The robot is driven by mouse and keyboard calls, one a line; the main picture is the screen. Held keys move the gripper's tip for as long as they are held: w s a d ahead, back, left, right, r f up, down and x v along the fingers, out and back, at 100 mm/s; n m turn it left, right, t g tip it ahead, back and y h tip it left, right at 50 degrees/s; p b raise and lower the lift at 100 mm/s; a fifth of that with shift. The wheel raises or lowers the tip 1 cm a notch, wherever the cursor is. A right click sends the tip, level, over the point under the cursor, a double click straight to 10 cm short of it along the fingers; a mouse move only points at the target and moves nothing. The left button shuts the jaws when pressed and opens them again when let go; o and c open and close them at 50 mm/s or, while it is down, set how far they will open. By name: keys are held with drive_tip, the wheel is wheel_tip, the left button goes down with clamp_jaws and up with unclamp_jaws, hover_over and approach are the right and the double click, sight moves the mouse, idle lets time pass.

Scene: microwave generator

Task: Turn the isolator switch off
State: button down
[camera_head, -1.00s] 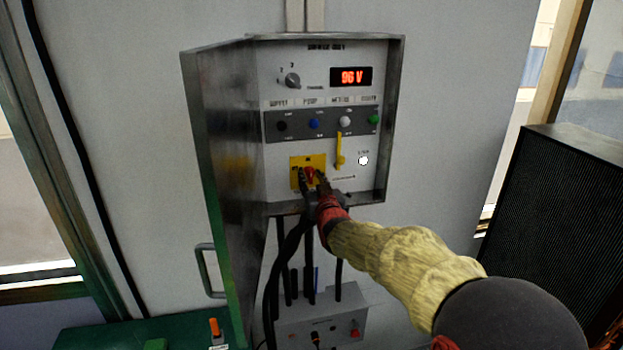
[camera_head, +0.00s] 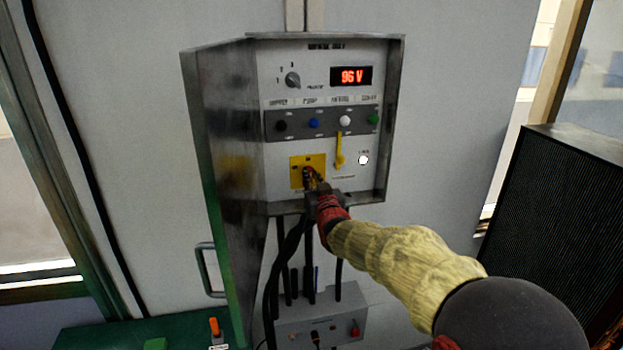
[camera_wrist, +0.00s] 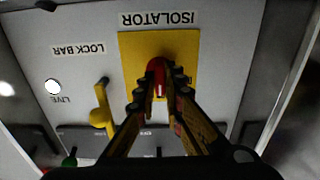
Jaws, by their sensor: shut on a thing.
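The isolator switch has a red knob (camera_wrist: 157,68) on a yellow plate (camera_head: 297,164), low on the panel of an open grey cabinet. The plate also shows in the wrist view (camera_wrist: 188,48), under the upside-down label "ISOLATOR". My gripper (camera_head: 311,178) is at the knob, with its fingers shut on the knob's two sides; the wrist view shows the fingertips (camera_wrist: 160,85) closed around it. The fingers hide part of the knob in the head view.
A yellow lock bar (camera_head: 340,152) hangs close to the right of the plate, with a lit white lamp (camera_head: 363,160) beyond it. The cabinet's open door (camera_head: 222,160) stands to the left. Black cables (camera_head: 272,270) hang below the cabinet.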

drive_tip(key=shift+f+b, duration=0.1)
drive_tip(key=shift+b, duration=0.3)
drive_tip(key=n+b, duration=0.4)
drive_tip(key=shift+f, duration=0.15)
drive_tip(key=n+b, duration=0.3)
drive_tip(key=n, duration=0.1)
drive_tip(key=shift+a+n+b, duration=0.15)
drive_tip(key=shift+n+b, duration=0.15)
drive_tip(key=shift+b, duration=0.1)
drive_tip(key=n+b, duration=0.2)
drive_tip(key=n, duration=0.2)
drive_tip(key=shift+n, duration=0.3)
drive_tip(key=shift+n+b, duration=0.4)
drive_tip(key=shift+n, duration=1.8)
drive_tip(key=c, duration=2)
unclamp_jaws()
drive_tip(key=shift+o, duration=0.5)
